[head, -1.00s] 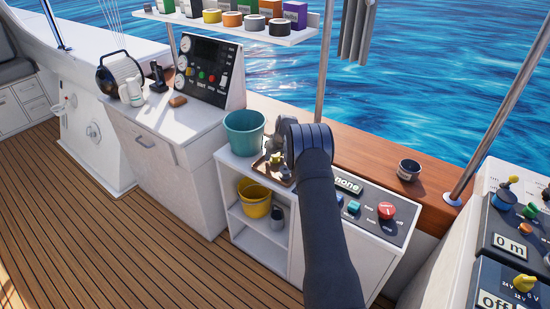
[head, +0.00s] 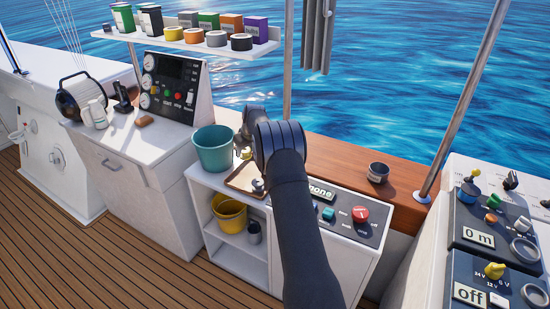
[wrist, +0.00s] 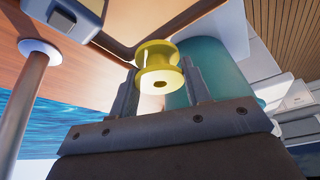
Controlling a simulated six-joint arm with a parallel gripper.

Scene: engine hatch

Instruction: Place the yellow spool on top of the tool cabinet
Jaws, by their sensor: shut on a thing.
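My gripper (wrist: 160,82) is shut on the yellow spool (wrist: 159,64), which sits between its two fingers in the wrist view. In the head view my arm partly hides the gripper (head: 243,145), and only a small yellow part of the spool (head: 246,153) shows. The spool is held above the wooden tray (head: 232,184), just right of the teal bucket (head: 214,150). A white cabinet with a handle (head: 130,160), which looks like the tool cabinet, stands to the left. Its top has some bare surface near the front.
The cabinet top holds a gauge panel (head: 173,88), a brown block (head: 144,121), a white bottle (head: 98,114) and a black lamp-like item (head: 80,97). A shelf of boxes and tape rolls (head: 200,44) hangs above. The teal bucket stands between gripper and cabinet.

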